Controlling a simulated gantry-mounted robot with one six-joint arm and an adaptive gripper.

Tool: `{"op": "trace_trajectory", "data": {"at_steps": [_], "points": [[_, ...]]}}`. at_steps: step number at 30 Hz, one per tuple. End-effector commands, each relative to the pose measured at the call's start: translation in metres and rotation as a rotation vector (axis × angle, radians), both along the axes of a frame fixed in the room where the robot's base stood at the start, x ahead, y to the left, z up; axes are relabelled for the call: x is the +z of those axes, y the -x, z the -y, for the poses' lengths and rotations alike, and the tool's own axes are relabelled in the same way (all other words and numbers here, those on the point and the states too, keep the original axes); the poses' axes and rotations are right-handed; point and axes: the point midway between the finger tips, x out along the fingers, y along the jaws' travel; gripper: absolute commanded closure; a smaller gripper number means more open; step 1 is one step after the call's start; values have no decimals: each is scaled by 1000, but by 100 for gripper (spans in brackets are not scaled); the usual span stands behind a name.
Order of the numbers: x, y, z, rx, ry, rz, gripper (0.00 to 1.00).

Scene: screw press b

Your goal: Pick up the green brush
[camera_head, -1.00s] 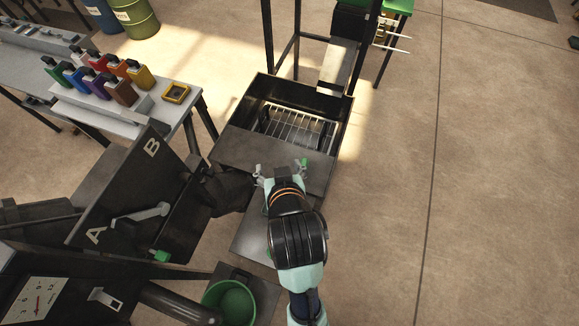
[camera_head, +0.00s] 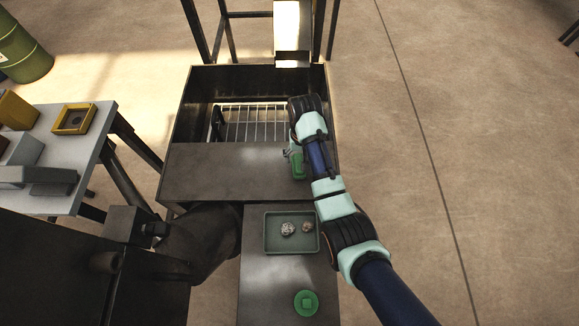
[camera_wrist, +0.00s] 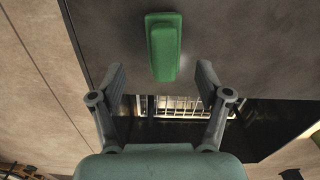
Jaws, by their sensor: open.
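The green brush (camera_wrist: 164,45) lies on the dark metal plate (camera_wrist: 110,30), just beyond my fingertips in the wrist view. Only its smooth green top shows; no bristles can be made out. In the head view the brush (camera_head: 298,166) is at the right part of the plate (camera_head: 225,172), partly covered by my arm. My gripper (camera_wrist: 161,75) is open and empty, its two fingers spread on either side of the brush's near end. In the head view my gripper (camera_head: 290,153) is small and mostly hidden beside the brush.
Behind the plate is an open dark box with a wire grate (camera_head: 255,124). In front, a green tray (camera_head: 270,246) holds two small lumps, with a round green piece (camera_head: 306,303) nearer. Floor on the right is clear.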

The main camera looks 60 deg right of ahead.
Motion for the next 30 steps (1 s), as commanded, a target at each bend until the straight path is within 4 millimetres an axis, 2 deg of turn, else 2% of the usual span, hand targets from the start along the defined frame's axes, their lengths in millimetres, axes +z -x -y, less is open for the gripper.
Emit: {"op": "trace_trajectory", "data": {"at_steps": [3,10,15,18,24,25,30], "points": [[-19,0,-1,1,-2,-1,24],[-31,-2,-1,2,0,0,24],[-64,-6,-2,3,0,0,24],[-75,-6,-2,2,0,0,24],[-74,-6,-2,2,0,1,24],[-74,-6,-2,2,0,1,26],[-74,-6,-2,2,1,1,54]]}}
